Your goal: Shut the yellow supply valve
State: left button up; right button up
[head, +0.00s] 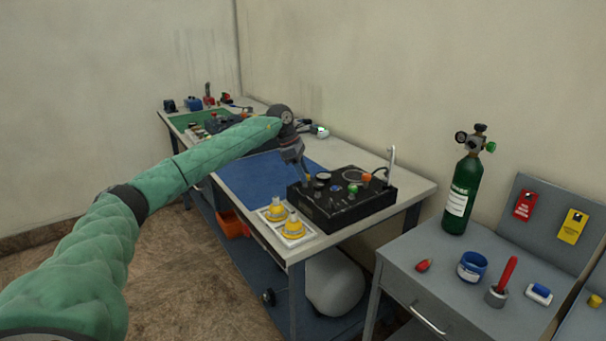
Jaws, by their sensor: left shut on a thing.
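A black trainer box (345,205) with several knobs and gauges on top stands on the workbench. My left arm reaches in from the left, and its gripper (306,180) points down at the box's left rear part. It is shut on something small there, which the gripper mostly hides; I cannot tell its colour. A green knob (353,188) and an orange-red knob (367,177) show on the box's right half. I cannot clearly pick out a yellow valve on the box. My right gripper is not in view.
A blue mat (258,184) lies left of the box. A green oxygen cylinder (462,192) stands on the grey cabinet at right, among small items. A bent metal post (391,162) rises behind the box.

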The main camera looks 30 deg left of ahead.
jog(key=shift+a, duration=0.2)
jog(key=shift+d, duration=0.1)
pick_arm(q)
jog(key=o, duration=1)
jog(key=shift+a, duration=0.1)
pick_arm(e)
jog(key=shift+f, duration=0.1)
pick_arm(q)
jog(key=b+v, duration=0.1)
jog(key=v, duration=0.3)
jog(key=shift+r, duration=0.1)
jog(key=v, duration=0.3)
jog(key=shift+a+r, duration=0.15)
jog(key=shift+r, duration=0.1)
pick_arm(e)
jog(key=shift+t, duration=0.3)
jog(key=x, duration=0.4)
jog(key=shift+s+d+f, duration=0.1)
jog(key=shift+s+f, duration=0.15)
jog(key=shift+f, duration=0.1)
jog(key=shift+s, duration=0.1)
